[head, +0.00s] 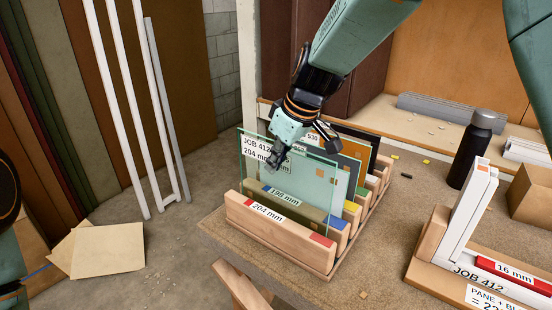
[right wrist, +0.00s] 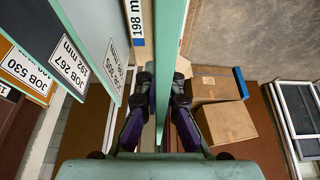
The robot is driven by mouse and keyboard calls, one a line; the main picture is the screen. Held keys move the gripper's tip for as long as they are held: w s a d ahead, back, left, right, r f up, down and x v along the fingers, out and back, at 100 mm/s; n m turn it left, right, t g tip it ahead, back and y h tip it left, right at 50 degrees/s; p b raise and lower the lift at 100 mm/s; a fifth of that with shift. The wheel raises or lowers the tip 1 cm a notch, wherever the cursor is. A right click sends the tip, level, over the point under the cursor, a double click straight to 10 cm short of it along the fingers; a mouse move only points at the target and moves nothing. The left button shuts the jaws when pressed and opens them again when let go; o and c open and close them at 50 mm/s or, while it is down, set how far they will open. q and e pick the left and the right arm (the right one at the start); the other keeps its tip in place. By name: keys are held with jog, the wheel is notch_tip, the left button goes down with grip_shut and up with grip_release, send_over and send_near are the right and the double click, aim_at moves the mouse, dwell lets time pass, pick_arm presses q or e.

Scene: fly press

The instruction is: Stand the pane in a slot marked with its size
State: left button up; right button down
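The clear pane (head: 318,183) has green edges and a label reading JOB 412, 204 mm. It stands upright over the front of the wooden slotted rack (head: 283,233), behind the front block marked 204 mm (head: 267,212) and in front of the block marked 198 mm (head: 283,196). Its lower edge is hidden by the front block, so I cannot tell how deep it sits. My right gripper (head: 275,162) is shut on the pane near its top edge. In the right wrist view the pane (right wrist: 172,45) passes edge-on between the fingertips (right wrist: 163,85). My left gripper is not in view.
Several other labelled panes (head: 350,150) stand in the rack behind this one. A dark bottle (head: 472,150) and a wooden fixture with white frame pieces and a 16 mm red strip (head: 505,268) are on the right. White profiles (head: 130,100) lean at left.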

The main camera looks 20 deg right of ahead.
aim_at(276, 182)
jog(key=shift+f+b, duration=1.9)
jog(key=shift+f, duration=0.65)
jog(key=c, duration=1.5)
grip_release()
jog(key=shift+c, duration=0.2)
jog(key=shift+o, duration=0.5)
jog(key=shift+s+f, duration=0.1)
jog(key=v, duration=1.2)
